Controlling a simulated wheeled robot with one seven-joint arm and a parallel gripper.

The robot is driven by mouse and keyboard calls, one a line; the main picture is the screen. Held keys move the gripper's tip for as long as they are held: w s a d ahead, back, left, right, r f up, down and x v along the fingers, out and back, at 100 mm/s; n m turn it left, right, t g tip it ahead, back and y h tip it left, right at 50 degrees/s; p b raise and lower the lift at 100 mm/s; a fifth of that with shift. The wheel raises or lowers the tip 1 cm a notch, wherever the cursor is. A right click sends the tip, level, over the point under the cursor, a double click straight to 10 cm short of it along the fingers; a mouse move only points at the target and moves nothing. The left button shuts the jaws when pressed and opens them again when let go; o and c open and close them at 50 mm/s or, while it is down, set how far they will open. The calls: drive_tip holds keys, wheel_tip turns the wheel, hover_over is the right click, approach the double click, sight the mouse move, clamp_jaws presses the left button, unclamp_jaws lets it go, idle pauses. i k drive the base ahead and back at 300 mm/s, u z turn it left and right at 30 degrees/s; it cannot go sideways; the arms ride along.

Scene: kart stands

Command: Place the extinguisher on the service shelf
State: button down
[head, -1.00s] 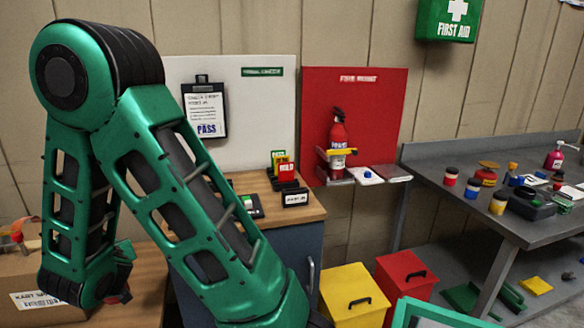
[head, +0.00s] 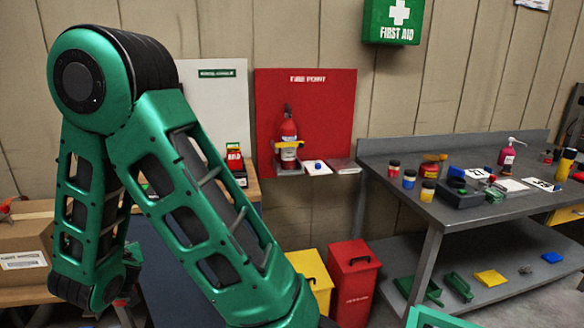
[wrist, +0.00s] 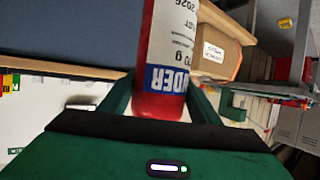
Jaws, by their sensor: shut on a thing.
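In the wrist view my gripper (wrist: 162,102) is shut on a red extinguisher (wrist: 160,106) with a white and blue label. The label text appears upside down, and the extinguisher's ends are out of view or hidden. In the head view my arm covers the left side, and I cannot make out the held extinguisher there. Another red extinguisher (head: 288,133) stands upright in a yellow holder at the red fire point board (head: 330,110). A grey workbench (head: 400,222) on the right has a lower shelf (head: 520,282); no label shows which is the service shelf.
Bottles, jars and a dark box (head: 458,192) crowd the bench top. Green pieces and a yellow block (head: 491,277) lie on the lower shelf, with bare room between items. Yellow (head: 312,270) and red (head: 352,280) bins stand left of the bench. A cardboard box (head: 22,240) is far left.

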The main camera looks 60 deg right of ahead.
sight(344, 164)
drive_tip(key=k, duration=1.55)
drive_tip(key=z, duration=1.05)
drive_tip(key=i, duration=1.65)
